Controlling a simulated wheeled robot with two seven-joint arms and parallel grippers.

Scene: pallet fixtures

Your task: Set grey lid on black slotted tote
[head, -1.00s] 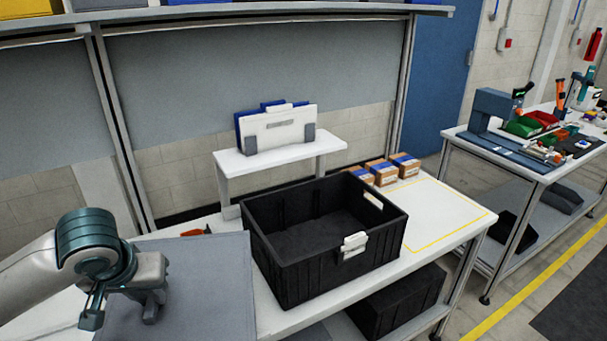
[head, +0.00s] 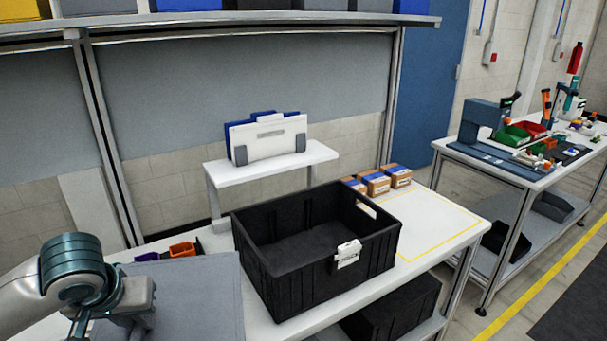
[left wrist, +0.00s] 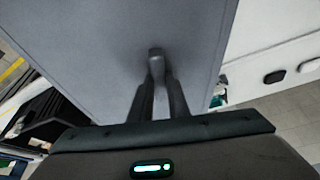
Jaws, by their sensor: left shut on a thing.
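The black slotted tote (head: 315,260) stands open and empty on the white workbench, with a white label clip on its front wall. The grey lid (head: 205,290) is a flat panel to the left of the tote, held by my left gripper (head: 100,325). In the left wrist view the lid (left wrist: 90,40) fills much of the picture, and my left gripper (left wrist: 157,75) is shut on a small knob on it. The lid is beside the tote, not over it. My right gripper is in neither view.
Small cardboard boxes (head: 375,182) stand behind the tote's right corner. A white riser (head: 270,168) holding white and blue panels stands behind it. Small orange and purple bins (head: 182,249) lie behind the lid. A yellow-outlined area (head: 435,222) at right is clear.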

